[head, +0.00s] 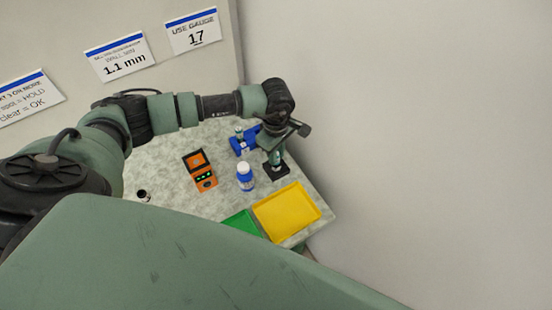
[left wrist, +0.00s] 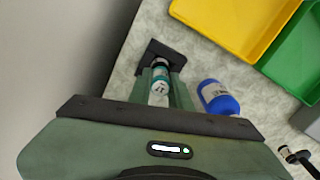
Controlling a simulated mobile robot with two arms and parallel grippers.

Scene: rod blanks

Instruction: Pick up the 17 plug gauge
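The plug gauge marked 17 (left wrist: 160,86), teal and white with a dark end, stands between my left fingers in the left wrist view. My left gripper (left wrist: 160,80) has its fingers close together, pressed against both sides of the gauge. A black square block (left wrist: 148,53) is just beyond the fingertips; whether the gauge still sits in it I cannot tell. In the head view my left gripper (head: 275,157) points down over the black block (head: 284,171), and the gauge is mostly hidden. My right gripper is not in view.
A blue holder (head: 238,147) stands beside the gripper. A blue-and-white bottle (head: 245,178), an orange device (head: 203,178), a yellow tray (head: 315,205) and a green tray (head: 238,222) share the table. A wall closes the right side. Signs read "USE GAUGE 17" and "1.1 mm".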

